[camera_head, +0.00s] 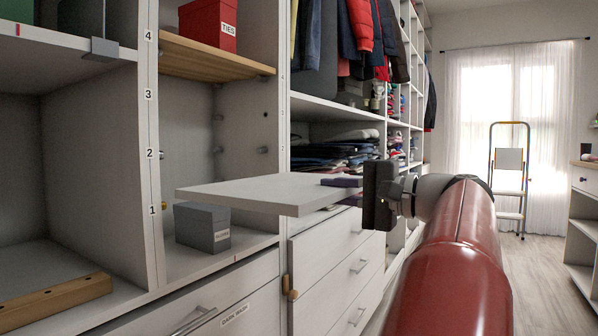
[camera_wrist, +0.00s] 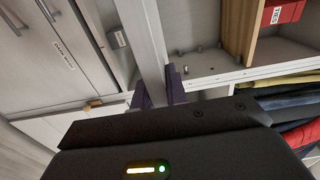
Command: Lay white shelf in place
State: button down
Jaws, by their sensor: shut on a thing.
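The white shelf (camera_head: 262,193) is a flat board held roughly level in front of the numbered cubby column. In the head view its left end overlaps the opening, near mark 1; how deep it reaches is unclear. My gripper (camera_head: 342,182) is shut on its right end, with purple fingers above and below. In the wrist view the shelf (camera_wrist: 145,40) shows as a pale strip running up from the fingers (camera_wrist: 158,92). Pegs (camera_head: 263,150) stick out of the cubby walls near mark 2, higher in the picture than the shelf.
A wooden shelf (camera_head: 212,57) with a red TIES box (camera_head: 208,25) sits near mark 4. A grey box (camera_head: 202,228) stands on the cubby floor. Drawers (camera_head: 335,262) lie below on the right, folded clothes (camera_head: 335,152) behind. A wooden bar (camera_head: 52,300) lies at lower left.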

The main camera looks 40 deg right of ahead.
aim_at(273, 181)
jog(key=shift+s, duration=0.1)
dwell(0.3)
jog(key=shift+p+x, duration=0.6)
jog(key=shift+x, duration=6.25)
jog(key=f+p+x, duration=0.1)
jog(key=x, duration=1.3)
jog(key=shift+f, duration=0.15)
jog(key=c, duration=1.4)
grip_release()
jog(key=shift+o, duration=0.4)
